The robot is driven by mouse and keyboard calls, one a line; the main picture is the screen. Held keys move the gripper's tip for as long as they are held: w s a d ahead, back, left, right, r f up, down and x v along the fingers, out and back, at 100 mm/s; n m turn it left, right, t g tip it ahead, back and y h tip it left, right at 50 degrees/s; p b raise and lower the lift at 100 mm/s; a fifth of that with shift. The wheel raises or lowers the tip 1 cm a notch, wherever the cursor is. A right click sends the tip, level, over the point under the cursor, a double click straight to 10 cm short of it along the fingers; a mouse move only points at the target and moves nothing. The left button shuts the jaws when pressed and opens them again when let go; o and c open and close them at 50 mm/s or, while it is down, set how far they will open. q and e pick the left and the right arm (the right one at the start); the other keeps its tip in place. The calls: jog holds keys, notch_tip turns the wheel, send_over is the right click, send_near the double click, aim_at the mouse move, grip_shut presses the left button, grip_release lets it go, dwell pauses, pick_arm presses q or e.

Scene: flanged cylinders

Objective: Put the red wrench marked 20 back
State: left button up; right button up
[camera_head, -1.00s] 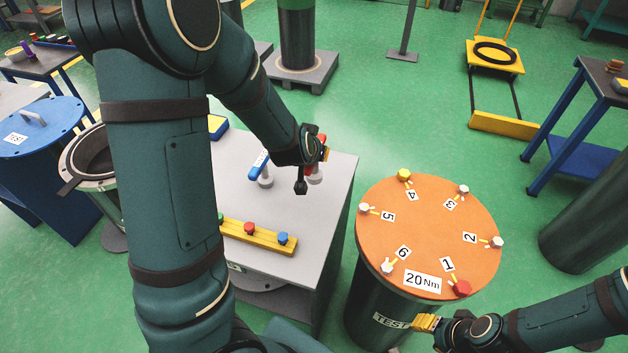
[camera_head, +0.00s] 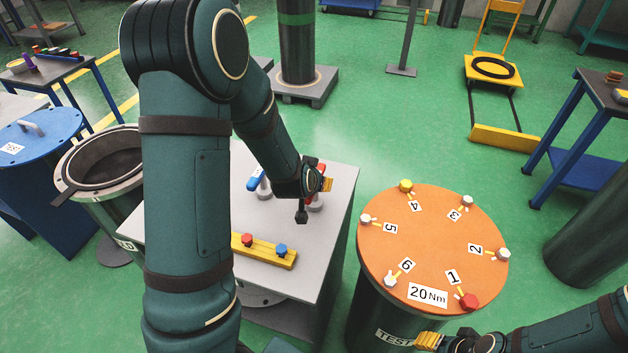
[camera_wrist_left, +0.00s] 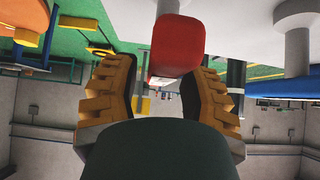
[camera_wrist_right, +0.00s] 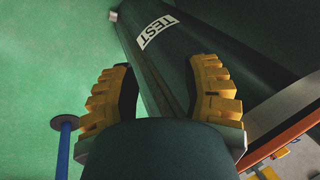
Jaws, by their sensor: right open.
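The red wrench (camera_head: 322,168) is at the back right of the grey table, by a grey post (camera_head: 315,203). My left forearm and wrist hide much of it. My left gripper (camera_head: 326,184) is at the wrench. In the left wrist view the red end (camera_wrist_left: 177,45) lies between the open fingers (camera_wrist_left: 163,68), with a visible gap on the left side. The mark 20 cannot be read. My right gripper (camera_head: 430,341) is open and empty beside the dark TEST drum (camera_head: 385,312); the right wrist view shows its spread fingers (camera_wrist_right: 163,75).
A blue wrench (camera_head: 257,178) rests on a post left of the red one. A yellow rack (camera_head: 264,252) with red and blue pieces lies on the grey table (camera_head: 318,255). The orange round top (camera_head: 432,238) carries numbered bolts and a 20 Nm label. Green floor separates the two.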

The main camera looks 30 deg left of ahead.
pick_arm(q)
jog(key=shift+f, duration=0.2)
jog(key=p+v, duration=0.5)
jog(key=v, duration=0.4)
jog(key=shift+w, duration=0.1)
jog(key=a+p+v, duration=0.1)
jog(key=p+v, duration=0.4)
jog(key=p, duration=0.9)
jog(key=s+d+f+g+h, duration=0.2)
jog(key=s+d+g+h, duration=0.1)
jog(key=d, duration=0.7)
jog(key=s+d+f+g+h, duration=0.3)
jog(key=d, duration=0.7)
jog(key=shift+s+m+g, duration=0.25)
jog(key=shift+m+g, duration=0.05)
pick_arm(e)
notch_tip(320, 180, up, 20)
jog(key=w, duration=0.1)
jog(key=shift+w+d+t, duration=0.3)
jog(key=shift+d, duration=0.05)
pick_arm(q)
jog(key=shift+s+f, duration=0.1)
jog(key=shift+f, duration=0.05)
pick_arm(e)
jog(key=shift+s, duration=0.15)
